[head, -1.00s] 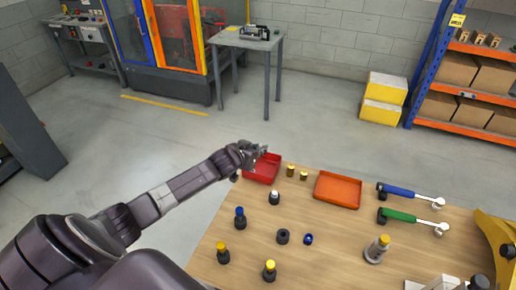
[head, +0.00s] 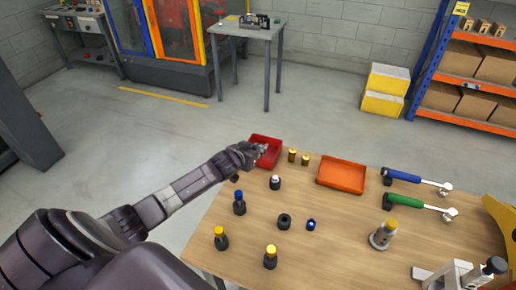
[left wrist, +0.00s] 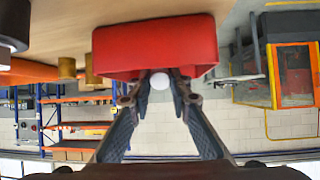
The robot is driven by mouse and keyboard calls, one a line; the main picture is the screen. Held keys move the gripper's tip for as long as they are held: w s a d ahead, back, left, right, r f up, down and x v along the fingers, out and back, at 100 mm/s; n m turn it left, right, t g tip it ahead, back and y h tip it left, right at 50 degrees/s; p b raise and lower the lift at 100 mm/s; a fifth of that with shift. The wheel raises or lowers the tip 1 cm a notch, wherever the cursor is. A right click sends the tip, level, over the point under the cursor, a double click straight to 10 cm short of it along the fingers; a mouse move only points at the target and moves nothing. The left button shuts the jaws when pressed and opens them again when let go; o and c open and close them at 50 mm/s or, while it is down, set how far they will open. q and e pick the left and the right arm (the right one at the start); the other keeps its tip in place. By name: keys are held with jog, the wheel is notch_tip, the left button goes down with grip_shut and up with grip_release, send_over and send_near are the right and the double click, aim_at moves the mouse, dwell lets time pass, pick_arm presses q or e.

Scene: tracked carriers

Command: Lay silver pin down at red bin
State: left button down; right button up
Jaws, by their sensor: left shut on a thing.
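The red bin (head: 273,161) sits at the far left corner of the table. My left gripper (head: 263,148) is at the bin, covering part of its left side in the head view. In the left wrist view the gripper (left wrist: 159,88) is shut on the silver pin (left wrist: 159,81), whose pale round end shows between the fingertips. The bin (left wrist: 155,50) fills the upper middle of that view, with the pin close at its edge. Most of the pin is hidden, and I cannot tell whether it touches the bin. My right gripper is not in view.
Two brass pieces (head: 292,156) stand just right of the bin, then an orange tray (head: 341,174). Several capped pins in dark holders, such as a white-topped one (head: 275,183), stand nearer. Blue (head: 402,175) and green (head: 405,201) handled tools lie at right.

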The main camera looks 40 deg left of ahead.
pick_arm(q)
jog(key=shift+f, duration=0.2)
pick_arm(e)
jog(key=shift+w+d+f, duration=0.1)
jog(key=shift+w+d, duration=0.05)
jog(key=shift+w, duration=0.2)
pick_arm(q)
jog(key=c, duration=1.7)
grip_release()
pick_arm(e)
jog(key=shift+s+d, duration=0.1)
pick_arm(q)
jog(key=v, duration=1.2)
jog(key=shift+s, duration=0.1)
jog(key=shift+f, duration=0.15)
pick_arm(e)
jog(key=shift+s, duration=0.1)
